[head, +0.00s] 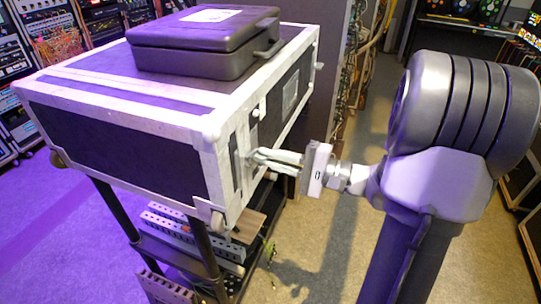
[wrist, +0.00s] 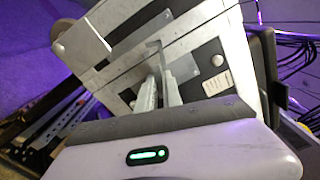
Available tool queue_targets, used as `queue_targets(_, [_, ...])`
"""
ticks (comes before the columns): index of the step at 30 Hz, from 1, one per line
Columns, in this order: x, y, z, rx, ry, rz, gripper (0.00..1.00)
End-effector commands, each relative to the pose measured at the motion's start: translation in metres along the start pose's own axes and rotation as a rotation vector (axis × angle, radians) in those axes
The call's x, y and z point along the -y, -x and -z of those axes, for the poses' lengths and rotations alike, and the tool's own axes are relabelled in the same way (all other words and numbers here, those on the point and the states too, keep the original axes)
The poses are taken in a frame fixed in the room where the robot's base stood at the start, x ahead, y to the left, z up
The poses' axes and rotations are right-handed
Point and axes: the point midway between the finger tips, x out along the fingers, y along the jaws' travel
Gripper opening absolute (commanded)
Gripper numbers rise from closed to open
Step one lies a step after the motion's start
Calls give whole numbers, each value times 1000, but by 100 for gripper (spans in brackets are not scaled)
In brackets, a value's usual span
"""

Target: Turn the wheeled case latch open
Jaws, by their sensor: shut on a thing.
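The wheeled case (head: 120,140) is dark with pale metal edging and rests on a dark stand. My gripper (head: 254,158) reaches in from the right to its end face. The wrist view also shows the case's panel (wrist: 206,60) tilted, with my gripper (wrist: 160,84) in front of it. The fingers are close together, shut on the latch (wrist: 156,52), a thin grey piece at the panel. The fingers hide its lower part, and I cannot tell how far it is turned.
A smaller black case (head: 200,45) with a handle lies on top. The stand (head: 200,235) holds slotted metal units below. A rack with cables (head: 345,80) stands behind. Open floor (head: 320,240) lies to the right of the stand, under my arm.

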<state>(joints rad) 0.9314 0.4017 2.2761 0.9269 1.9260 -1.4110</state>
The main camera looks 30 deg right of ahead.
Motion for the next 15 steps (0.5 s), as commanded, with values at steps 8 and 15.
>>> queue_targets(8, [2, 0, -1, 0, -263, -1, 0])
queue_targets(15, [2, 0, -1, 0, -492, -1, 0])
